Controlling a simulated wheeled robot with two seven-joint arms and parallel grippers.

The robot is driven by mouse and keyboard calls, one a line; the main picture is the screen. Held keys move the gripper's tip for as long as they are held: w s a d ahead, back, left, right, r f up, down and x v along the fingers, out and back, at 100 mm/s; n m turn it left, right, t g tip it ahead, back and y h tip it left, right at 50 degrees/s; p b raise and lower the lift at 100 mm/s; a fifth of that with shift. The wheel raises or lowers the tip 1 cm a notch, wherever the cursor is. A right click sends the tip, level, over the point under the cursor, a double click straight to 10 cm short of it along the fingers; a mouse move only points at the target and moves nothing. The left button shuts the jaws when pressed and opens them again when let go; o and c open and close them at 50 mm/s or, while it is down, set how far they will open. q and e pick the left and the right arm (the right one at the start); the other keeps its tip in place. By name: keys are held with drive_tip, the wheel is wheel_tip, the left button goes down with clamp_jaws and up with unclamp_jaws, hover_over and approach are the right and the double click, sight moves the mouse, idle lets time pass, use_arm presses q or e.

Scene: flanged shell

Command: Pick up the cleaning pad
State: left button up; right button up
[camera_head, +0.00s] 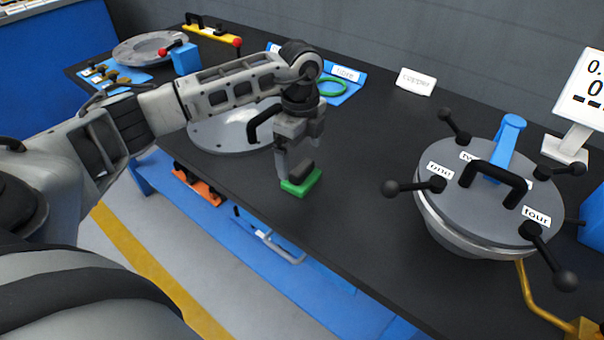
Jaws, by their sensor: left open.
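The cleaning pad (302,183) is a small green block with a dark grip on top. It sits on the black table top near the front edge, in the middle of the view. My left gripper (297,170) points down right at the pad, with its fingers around or just beside the dark grip. It is open; whether a finger touches the pad I cannot tell. The gripper hides part of the pad's far side. My right gripper is not in view.
A flanged shell (470,220) with a grey lid, black handle and several knobbed clamps stands at the right. A grey disc (230,130) lies behind my left arm. A white "copper" sign (416,81) stands at the back. The table between pad and shell is clear.

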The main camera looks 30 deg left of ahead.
sight(301, 166)
use_arm(q)
drive_tip(key=shift+f+p, duration=0.4)
drive_tip(key=shift+f, duration=2.7)
drive_tip(key=c, duration=1.1)
